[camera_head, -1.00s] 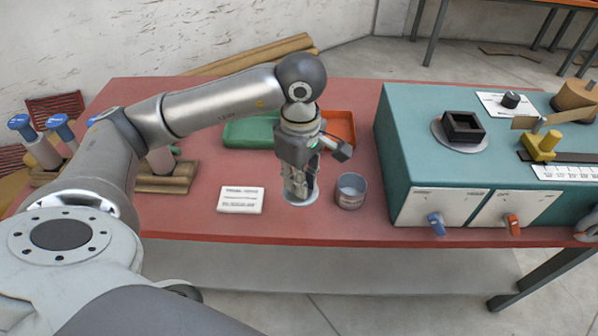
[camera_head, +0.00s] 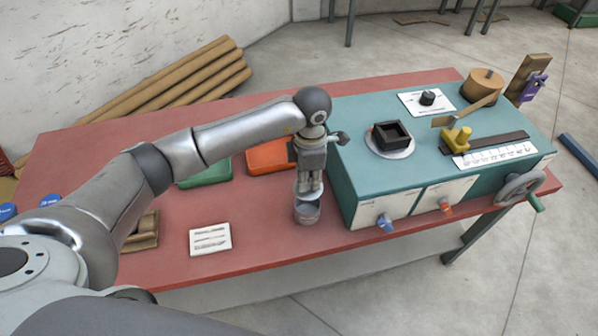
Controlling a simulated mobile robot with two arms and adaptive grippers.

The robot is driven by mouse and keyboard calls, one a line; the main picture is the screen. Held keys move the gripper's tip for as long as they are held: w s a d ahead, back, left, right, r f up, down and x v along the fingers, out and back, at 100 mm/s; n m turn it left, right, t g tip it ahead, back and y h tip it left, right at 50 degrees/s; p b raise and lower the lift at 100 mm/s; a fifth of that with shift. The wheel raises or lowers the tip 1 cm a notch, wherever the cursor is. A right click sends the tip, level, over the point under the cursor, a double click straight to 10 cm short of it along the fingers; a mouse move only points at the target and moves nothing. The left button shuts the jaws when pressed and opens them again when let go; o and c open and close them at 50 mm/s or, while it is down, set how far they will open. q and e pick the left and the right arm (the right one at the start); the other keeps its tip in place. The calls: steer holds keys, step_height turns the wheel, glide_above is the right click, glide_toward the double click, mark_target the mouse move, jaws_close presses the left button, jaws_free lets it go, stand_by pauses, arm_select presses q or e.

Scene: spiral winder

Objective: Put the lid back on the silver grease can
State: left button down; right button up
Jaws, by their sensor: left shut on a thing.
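The silver grease can (camera_head: 307,216) stands upright on the red bench, left of the teal machine. My left gripper (camera_head: 309,187) points down right above the can, shut on the lid (camera_head: 303,194). The lid is a pale grey disc, partly hidden by the fingers. It appears just above the can's mouth; I cannot tell whether it touches the rim. My right gripper is not in view.
The teal machine (camera_head: 345,185) stands close on the right, with a blue knob (camera_head: 384,223) and an orange knob (camera_head: 445,205) on its front. A white card (camera_head: 210,239), green tray (camera_head: 206,174) and orange tray (camera_head: 268,157) lie left of the can. The bench front is clear.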

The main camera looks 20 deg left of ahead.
mark_target(308, 194)
arm_select(q)
steer(key=shift+f+b, duration=0.75)
steer(key=shift+f, duration=0.65)
steer(key=shift+f+b, duration=1.35)
steer(key=shift+f, duration=0.45)
steer(key=shift+f+b, duration=0.15)
steer(key=shift+b, duration=0.85)
stand_by(0.4)
steer(key=c, duration=0.9)
jaws_free()
steer(key=shift+o, duration=0.2)
